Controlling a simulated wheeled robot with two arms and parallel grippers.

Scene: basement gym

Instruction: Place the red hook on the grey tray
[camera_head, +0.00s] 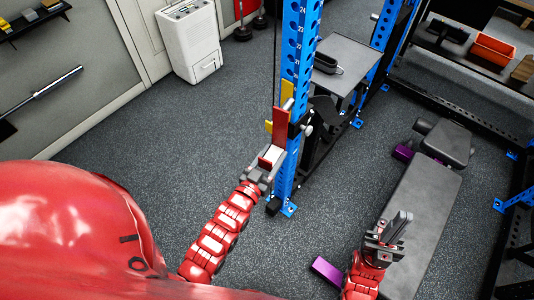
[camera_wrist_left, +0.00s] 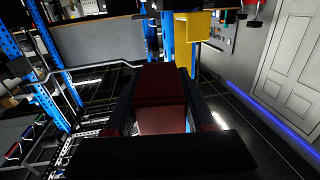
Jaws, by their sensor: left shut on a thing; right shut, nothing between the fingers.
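The red hook (camera_head: 281,126) shows upright in front of the blue rack post in the head view. Its red body (camera_wrist_left: 160,88) fills the middle of the left wrist view. My left gripper (camera_head: 272,158) is shut on its lower part; I cannot tell whether the hook still touches the post. The grey tray (camera_head: 352,52) is a flat grey surface behind the post, with a black handled object on it. My right gripper (camera_head: 398,226) is shut and empty above the bench.
The blue post (camera_head: 297,60) stands between my left gripper and the tray. A yellow hook (camera_head: 287,89) is on it, also in the left wrist view (camera_wrist_left: 200,38). A grey bench (camera_head: 428,205) stands right. The floor left of the post is clear.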

